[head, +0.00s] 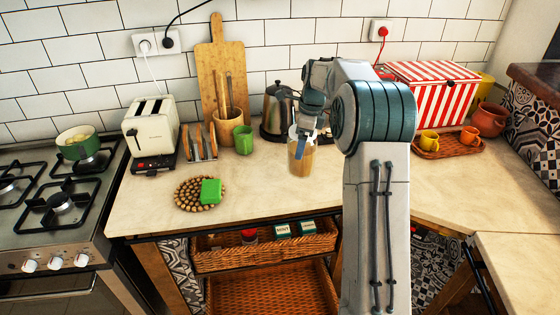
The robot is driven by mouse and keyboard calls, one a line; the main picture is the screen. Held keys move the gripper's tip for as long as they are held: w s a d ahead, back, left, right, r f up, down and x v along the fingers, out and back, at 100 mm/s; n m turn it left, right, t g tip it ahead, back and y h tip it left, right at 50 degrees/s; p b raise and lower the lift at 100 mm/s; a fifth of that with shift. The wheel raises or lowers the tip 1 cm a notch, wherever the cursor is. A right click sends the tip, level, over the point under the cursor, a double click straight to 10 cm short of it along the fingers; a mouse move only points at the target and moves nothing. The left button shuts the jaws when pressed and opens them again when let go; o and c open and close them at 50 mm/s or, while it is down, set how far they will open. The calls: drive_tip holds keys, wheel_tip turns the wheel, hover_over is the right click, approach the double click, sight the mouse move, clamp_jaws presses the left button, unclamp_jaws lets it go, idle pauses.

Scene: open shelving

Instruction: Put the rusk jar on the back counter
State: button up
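A clear jar with tan-brown contents (301,165), which looks like the rusk jar, is upright at the middle of the back counter (265,205). Its base appears at the counter top, but I cannot tell whether it rests there or hangs just above. My gripper (303,140) reaches down at the jar's top, and a blue finger overlaps its upper part. The other finger is not clearly visible. I cannot tell whether the fingers press on the jar. My arm hides the counter to the right of the jar.
A kettle (277,112) stands close behind the jar. A green cup (243,139), a wooden utensil pot (228,127), a toast rack (200,145) and a toaster (151,128) are to the left. A green sponge (211,191) lies on a round trivet (187,197). The counter's front middle is clear.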

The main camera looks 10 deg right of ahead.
drive_tip(key=w+a+f+p, duration=0.2)
drive_tip(key=w+a+f, duration=0.1)
drive_tip(key=a+f, duration=0.3)
drive_tip(key=shift+w+f, duration=0.35)
drive_tip(key=shift+f, duration=0.7)
drive_tip(key=shift+f, duration=0.15)
drive_tip(key=o, duration=1.3)
